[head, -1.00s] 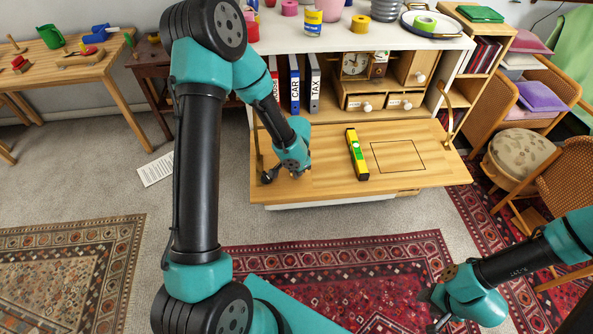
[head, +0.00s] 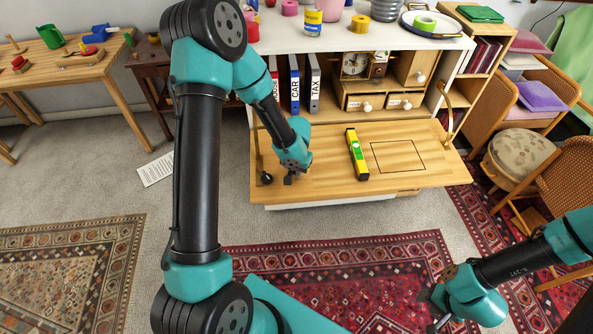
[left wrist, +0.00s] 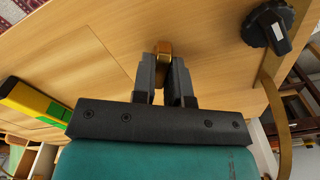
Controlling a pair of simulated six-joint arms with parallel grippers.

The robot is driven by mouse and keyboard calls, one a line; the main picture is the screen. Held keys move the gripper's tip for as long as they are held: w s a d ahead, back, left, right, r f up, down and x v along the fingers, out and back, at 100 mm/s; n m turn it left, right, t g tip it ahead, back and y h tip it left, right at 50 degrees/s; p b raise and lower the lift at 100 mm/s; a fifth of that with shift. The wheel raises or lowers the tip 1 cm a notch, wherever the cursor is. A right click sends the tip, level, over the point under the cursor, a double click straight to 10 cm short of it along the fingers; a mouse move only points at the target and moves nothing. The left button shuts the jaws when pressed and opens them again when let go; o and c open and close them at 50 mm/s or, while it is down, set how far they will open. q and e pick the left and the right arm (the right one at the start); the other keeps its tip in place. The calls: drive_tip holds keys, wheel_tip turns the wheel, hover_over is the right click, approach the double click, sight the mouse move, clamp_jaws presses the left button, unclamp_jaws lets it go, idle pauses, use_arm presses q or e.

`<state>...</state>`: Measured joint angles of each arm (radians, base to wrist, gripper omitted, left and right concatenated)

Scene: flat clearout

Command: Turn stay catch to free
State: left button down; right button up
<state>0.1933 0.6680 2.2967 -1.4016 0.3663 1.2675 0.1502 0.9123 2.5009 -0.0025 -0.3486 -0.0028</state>
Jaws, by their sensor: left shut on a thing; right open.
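The black knob of the stay catch (head: 266,178) sits on the left end of the lowered wooden flap (head: 335,185), near the left brass stay (head: 258,155). In the left wrist view the knob (left wrist: 278,35) shows a pale mark on its grip, to the right of my fingers and apart from them. My left gripper (head: 289,180) is low at the flap, just right of the knob. In the left wrist view its fingers (left wrist: 164,75) are closed on a small brass-brown piece (left wrist: 163,48). My right gripper (head: 437,310) is open and empty, over the red rug.
A yellow and green spirit level (head: 357,155) lies on the flap, right of my left gripper. Binders (head: 295,85) and a clock (head: 355,64) stand in the cabinet behind. The flap's right half is mostly clear. A right stay (head: 446,112) rises at its far end.

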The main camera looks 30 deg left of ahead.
use_arm(q)
drive_tip(key=shift+n, duration=0.9)
drive_tip(key=n, duration=0.4)
drive_tip(key=c, duration=1)
unclamp_jaws()
drive_tip(key=shift+s+d+r, duration=0.1)
drive_tip(key=shift+s+r, duration=0.05)
drive_tip(key=shift+r, duration=3.35)
